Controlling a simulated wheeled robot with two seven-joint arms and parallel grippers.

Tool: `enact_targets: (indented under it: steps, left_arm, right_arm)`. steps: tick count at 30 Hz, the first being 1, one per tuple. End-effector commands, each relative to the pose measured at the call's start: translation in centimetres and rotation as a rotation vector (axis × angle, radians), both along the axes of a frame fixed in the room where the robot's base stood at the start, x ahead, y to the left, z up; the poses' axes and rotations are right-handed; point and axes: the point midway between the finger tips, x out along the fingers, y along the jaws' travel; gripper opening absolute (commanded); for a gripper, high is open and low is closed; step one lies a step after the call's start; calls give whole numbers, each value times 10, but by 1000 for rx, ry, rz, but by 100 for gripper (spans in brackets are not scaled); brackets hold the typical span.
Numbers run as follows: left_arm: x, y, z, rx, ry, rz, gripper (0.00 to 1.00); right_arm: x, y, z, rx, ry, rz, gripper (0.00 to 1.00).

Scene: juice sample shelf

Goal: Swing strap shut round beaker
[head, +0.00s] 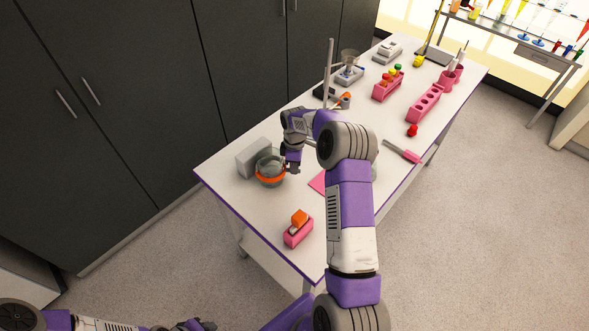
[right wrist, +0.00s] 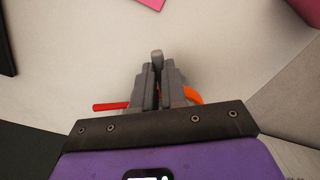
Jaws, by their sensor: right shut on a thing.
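A clear grey beaker (head: 268,165) stands near the left end of the white table. An orange strap (head: 271,181) runs round its front side; whether its ends meet cannot be seen. My right gripper (head: 291,167) is at the beaker's right side, shut on the strap. In the right wrist view my right gripper (right wrist: 158,80) has its fingers close together, with an orange piece of strap (right wrist: 194,95) beside them. The beaker is mostly hidden there. My left gripper (head: 203,325) shows small at the bottom edge, away from the table; its jaws are unclear.
A grey block (head: 252,156) stands right behind the beaker. A pink holder with an orange item (head: 298,232) is at the table's front. A stand (head: 329,75), pink racks (head: 424,103) and a red object (head: 412,130) are further along. A pink sheet (head: 318,182) lies near my right arm.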

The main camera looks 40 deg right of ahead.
Motion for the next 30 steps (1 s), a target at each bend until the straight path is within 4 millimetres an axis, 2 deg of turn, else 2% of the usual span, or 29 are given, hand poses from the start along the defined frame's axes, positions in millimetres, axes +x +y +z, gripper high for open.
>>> enact_targets:
  steps: [15,16,20,30]
  left_arm:
    - [0,0,0,0,0,0,43]
    - [0,0,0,0,0,0,43]
    - [0,0,0,0,0,0,43]
    - [0,0,0,0,0,0,43]
  right_arm:
    - [3,-1,1,-2,-4,21,0]
    - [3,-1,1,-2,-5,21,16]
    - [3,-1,1,-1,-3,20,36]
    - [2,-1,3,0,-1,17,37]
